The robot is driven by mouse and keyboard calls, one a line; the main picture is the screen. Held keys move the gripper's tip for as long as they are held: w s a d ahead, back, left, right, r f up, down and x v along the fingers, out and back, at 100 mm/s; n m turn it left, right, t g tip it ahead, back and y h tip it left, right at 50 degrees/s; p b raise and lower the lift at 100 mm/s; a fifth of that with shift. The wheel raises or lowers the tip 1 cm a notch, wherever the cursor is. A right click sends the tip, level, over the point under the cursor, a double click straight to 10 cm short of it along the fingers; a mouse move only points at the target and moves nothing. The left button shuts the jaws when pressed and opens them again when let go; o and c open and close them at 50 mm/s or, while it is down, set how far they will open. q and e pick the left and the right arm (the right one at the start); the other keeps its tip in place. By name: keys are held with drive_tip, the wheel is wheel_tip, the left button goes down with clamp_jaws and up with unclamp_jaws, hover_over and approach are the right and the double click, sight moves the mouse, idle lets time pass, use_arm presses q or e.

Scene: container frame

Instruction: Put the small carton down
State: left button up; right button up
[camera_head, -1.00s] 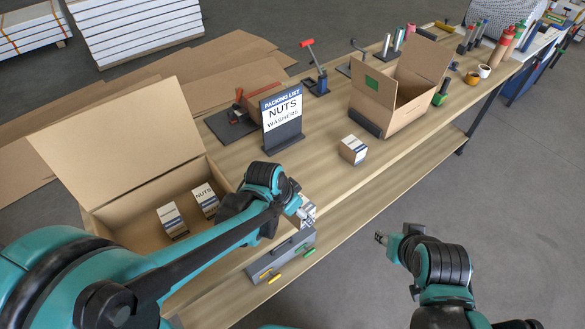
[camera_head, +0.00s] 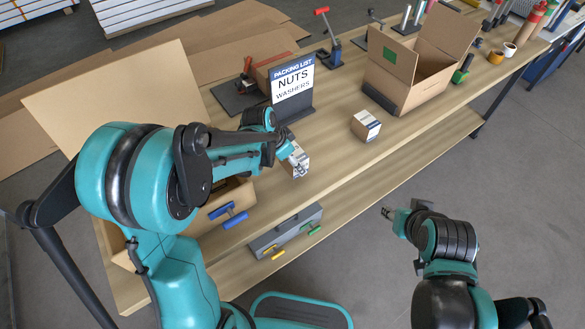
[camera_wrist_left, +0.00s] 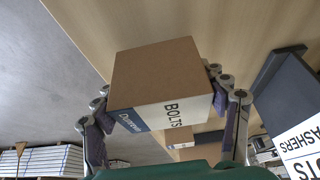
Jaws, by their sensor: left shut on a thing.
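My left gripper (camera_head: 292,160) is shut on a small brown carton (camera_head: 300,162) in front of the packing list sign. In the left wrist view the held carton (camera_wrist_left: 165,75) reads "BOLTS" on a white and blue label, and the gripper's fingers (camera_wrist_left: 170,105) press on its two sides. I cannot tell whether its base touches the table. A second small carton (camera_head: 366,126) stands on the table to the right. My right gripper (camera_head: 388,212) is off the table over the floor, and its jaws are too small to judge.
A packing list sign (camera_head: 292,85) reads "NUTS, WASHERS". An open box (camera_head: 405,80) stands at the back right. A large open box (camera_head: 140,85) at left is mostly hidden by my arm. Wood between the two cartons is bare.

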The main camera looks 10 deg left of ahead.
use_arm(q)
wheel_tip(320, 180, down, 4)
drive_tip(key=shift+r+b, duration=0.1)
drive_tip(key=shift+b, duration=0.65)
drive_tip(key=o, duration=1.4)
drive_tip(key=shift+o, duration=0.2)
